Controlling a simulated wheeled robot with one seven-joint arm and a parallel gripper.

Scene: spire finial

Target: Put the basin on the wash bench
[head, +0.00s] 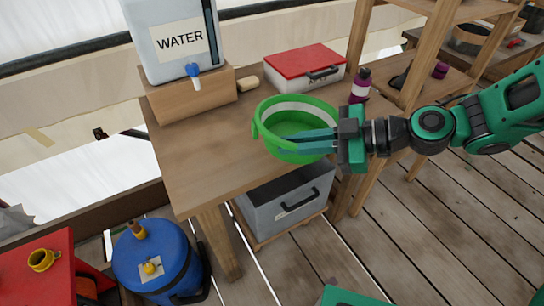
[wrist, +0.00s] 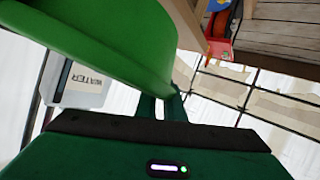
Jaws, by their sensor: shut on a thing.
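The green basin (head: 262,120) is over the right part of the wooden wash bench (head: 200,165), near its front edge. My gripper (head: 284,142) reaches in from the right and is shut on the basin's near right side. In the wrist view the basin (wrist: 110,35) fills the upper left, and my gripper's fingers (wrist: 161,107) meet its edge. The basin looks roughly upright in the head view. I cannot tell whether its bottom touches the bench top; its underside is hidden.
On the bench stand a water container (head: 175,40) on a wooden block, a soap bar (head: 248,84), a red-lidded box (head: 305,66) and a purple bottle (head: 361,86). A grey bin (head: 285,200) sits below. A blue canister (head: 155,262) stands at front left. The bench's left front is clear.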

